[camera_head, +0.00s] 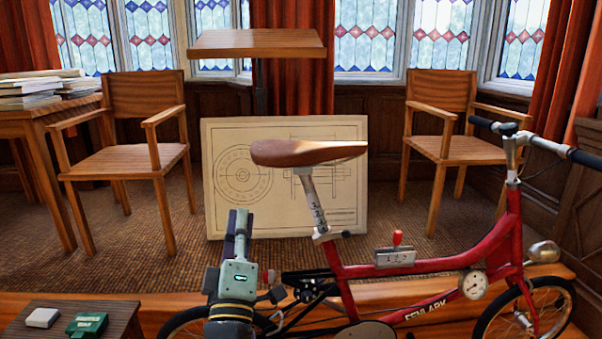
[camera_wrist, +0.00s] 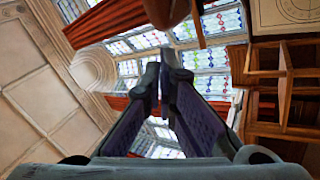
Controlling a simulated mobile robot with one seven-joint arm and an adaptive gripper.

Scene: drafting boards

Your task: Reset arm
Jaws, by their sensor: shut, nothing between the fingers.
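My gripper (camera_head: 238,232) points upward in the head view, in front of the drawing panel and left of the bicycle's seat post. In the wrist view my gripper (camera_wrist: 158,75) has its two fingers meeting at the tips, with nothing between them. The red folding bicycle (camera_head: 440,262) stands across the front right, with a brown saddle (camera_head: 300,152) above and to the right of the gripper. In the wrist view a blurred brown shape, perhaps the saddle, shows at the top.
A low table (camera_head: 110,313) at the front left holds a white block (camera_head: 42,318) and a green box (camera_head: 87,325). Behind stand a drawing panel (camera_head: 235,215), a left chair (camera_head: 140,158), a right chair (camera_head: 445,148) and a tall stand (camera_head: 257,43). Carpet lies clear between them.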

